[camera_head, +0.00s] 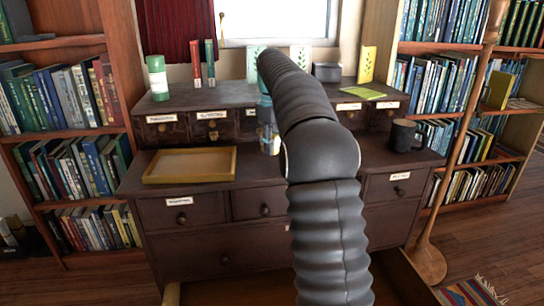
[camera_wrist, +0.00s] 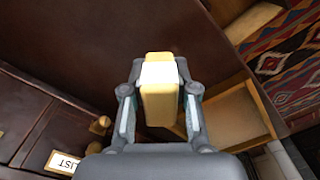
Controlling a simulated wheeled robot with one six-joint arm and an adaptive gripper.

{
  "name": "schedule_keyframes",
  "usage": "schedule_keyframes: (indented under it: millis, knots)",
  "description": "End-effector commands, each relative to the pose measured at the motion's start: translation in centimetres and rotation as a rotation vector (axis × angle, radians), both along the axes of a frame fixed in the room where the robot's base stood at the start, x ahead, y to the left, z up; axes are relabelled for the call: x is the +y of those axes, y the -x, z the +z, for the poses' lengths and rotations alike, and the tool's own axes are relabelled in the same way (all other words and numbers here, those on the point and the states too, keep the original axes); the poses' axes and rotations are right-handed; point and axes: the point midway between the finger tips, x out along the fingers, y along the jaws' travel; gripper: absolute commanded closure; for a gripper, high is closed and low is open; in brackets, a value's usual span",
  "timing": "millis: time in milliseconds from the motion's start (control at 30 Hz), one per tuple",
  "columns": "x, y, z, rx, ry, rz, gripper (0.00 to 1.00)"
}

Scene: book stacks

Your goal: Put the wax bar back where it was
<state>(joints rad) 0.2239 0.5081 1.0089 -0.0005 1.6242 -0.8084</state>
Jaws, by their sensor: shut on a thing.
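The wax bar (camera_wrist: 160,100) is a yellow block with a pale, bright end in the wrist view. My gripper (camera_wrist: 160,88) is shut on it, one finger on each side, and holds it up in front of the lens. In the head view my gripper (camera_head: 267,132) is above the front part of the dark cabinet top, partly hidden by my arm. A small yellowish patch at its tip may be the bar; I cannot tell for sure.
A shallow wooden tray (camera_head: 192,178) lies left on the dark cabinet (camera_head: 222,243); a black mug (camera_head: 403,136) stands right. Small labelled drawers, a green-white canister (camera_head: 157,78) and upright books are behind. The wrist view shows a light wooden open box or drawer (camera_wrist: 238,122) and a patterned rug (camera_wrist: 290,50).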

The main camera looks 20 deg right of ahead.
Motion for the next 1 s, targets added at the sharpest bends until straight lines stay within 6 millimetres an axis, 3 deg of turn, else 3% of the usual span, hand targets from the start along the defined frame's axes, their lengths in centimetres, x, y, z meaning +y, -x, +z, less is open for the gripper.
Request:
schedule_keyframes:
  millis: [300,733,767,833,1000]
  knots:
    - [0.1,0.0,-3.7,0.001,0.0,0.001,1.0]
    - [0.1,0.0,-4.3,0.0,0.0,0.001,1.0]
    - [0.1,0.0,-4.3,0.0,0.0,0.001,0.67]
    - [0.1,0.0,-4.3,0.0,0.0,0.001,0.49]
    - [0.1,0.0,-4.2,0.0,0.0,0.001,0.47]
